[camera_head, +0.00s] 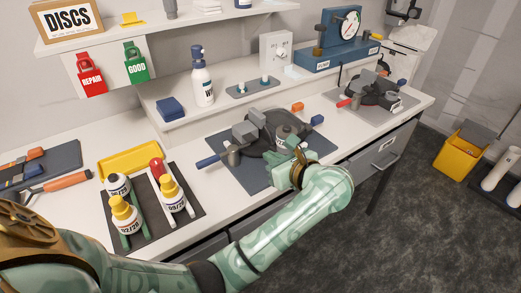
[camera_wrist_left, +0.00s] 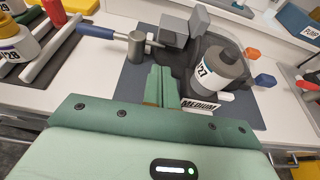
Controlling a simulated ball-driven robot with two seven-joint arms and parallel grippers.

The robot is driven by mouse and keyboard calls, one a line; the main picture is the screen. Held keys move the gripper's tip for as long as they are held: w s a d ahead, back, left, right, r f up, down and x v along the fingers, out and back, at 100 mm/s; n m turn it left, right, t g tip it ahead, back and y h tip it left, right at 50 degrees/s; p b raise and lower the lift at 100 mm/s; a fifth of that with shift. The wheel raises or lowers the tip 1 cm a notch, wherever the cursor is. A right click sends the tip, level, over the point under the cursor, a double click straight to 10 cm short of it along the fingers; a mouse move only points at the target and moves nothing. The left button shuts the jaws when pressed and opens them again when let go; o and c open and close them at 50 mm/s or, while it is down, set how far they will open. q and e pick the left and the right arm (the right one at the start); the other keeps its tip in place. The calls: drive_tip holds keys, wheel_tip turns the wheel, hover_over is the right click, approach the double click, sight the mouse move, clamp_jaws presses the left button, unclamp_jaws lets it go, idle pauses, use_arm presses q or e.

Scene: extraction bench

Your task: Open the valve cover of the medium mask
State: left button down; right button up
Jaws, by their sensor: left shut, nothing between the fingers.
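The medium mask (camera_head: 257,147) lies on a dark blue-grey mat (camera_head: 238,176) in the middle of the bench. My left gripper (camera_head: 289,160) is at the mask's near side, in front of the cylinder. Its fingers (camera_wrist_left: 162,75) are shut and empty. I cannot make out the valve cover clearly. My right gripper does not show.
A bottle rack (camera_head: 190,207) with several bottles and a yellow tray (camera_head: 130,160) stand to the left. A second mask (camera_head: 375,92) is on a mat at the right. A shelf behind holds a white pump bottle (camera_head: 203,85) and a blue gauge stand (camera_head: 325,58).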

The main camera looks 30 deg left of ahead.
sight(247, 144)
use_arm(q)
drive_tip(key=b+x, duration=0.2)
drive_tip(key=x, duration=0.7)
drive_tip(key=shift+a+f, duration=0.1)
drive_tip(key=shift+a, duration=0.15)
